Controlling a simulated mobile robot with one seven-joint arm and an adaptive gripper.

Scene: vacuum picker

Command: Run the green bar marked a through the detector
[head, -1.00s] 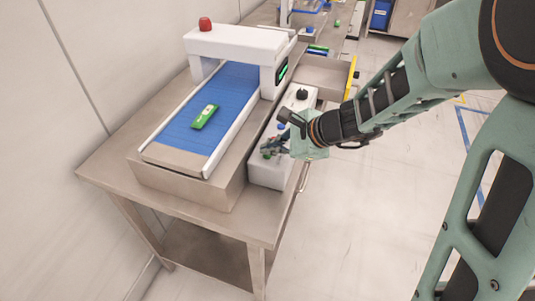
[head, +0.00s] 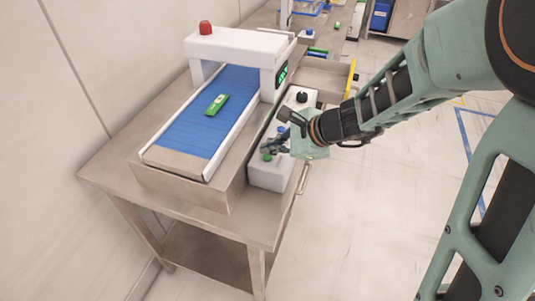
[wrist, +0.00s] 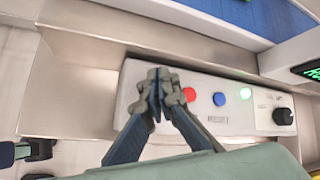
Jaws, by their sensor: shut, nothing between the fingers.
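A green bar (head: 216,104) with a pale label lies flat on the blue conveyor belt (head: 188,136), short of the white detector arch (head: 236,48). The mark on its label is too small to read. My gripper (head: 268,147) is shut and empty above the near end of the white control box (head: 268,178), beside a green button (head: 267,157). In the wrist view my fingertips (wrist: 156,84) cover that end of the box.
A red lamp (head: 205,27) tops the arch, and a green-lit display (head: 282,75) faces the box. A steel tray (head: 325,73) with a yellow end stands beyond the box. More green and blue bars (head: 317,51) lie farther back. The floor at right is clear.

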